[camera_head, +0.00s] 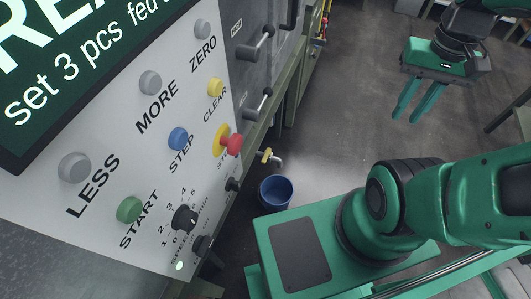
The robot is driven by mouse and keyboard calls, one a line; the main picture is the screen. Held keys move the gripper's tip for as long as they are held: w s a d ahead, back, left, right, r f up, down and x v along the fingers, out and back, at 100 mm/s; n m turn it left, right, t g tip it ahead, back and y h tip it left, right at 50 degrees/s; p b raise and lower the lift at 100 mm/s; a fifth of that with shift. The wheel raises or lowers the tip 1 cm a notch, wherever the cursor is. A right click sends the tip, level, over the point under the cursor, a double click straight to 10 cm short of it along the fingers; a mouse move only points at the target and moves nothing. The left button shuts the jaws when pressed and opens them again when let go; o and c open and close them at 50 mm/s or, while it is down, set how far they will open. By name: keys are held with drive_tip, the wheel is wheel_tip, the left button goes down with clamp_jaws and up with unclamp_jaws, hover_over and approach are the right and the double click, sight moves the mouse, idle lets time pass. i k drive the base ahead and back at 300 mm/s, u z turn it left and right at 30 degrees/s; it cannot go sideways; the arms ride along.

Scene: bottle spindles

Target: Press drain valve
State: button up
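The drain valve (267,155) is a small tap with a yellow handle and a grey spout. It sits low beside the machine, right of the control panel, just above a blue bucket (276,192). My gripper (406,112) is at the upper right, well apart from the valve. Its two green fingers point down with a gap between them, and nothing shows between them.
The control panel (105,215) fills the left, with coloured buttons, a red stop knob (232,145) and a black speed dial (185,217). Two bar handles (258,105) stick out of the grey doors. Open grey floor (345,110) lies between the machine and my gripper.

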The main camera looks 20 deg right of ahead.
sight(268, 153)
drive_tip(key=z, duration=0.25)
drive_tip(key=k, duration=1.3)
drive_tip(key=u, duration=0.3)
drive_tip(key=i, duration=1)
drive_tip(key=z, duration=0.05)
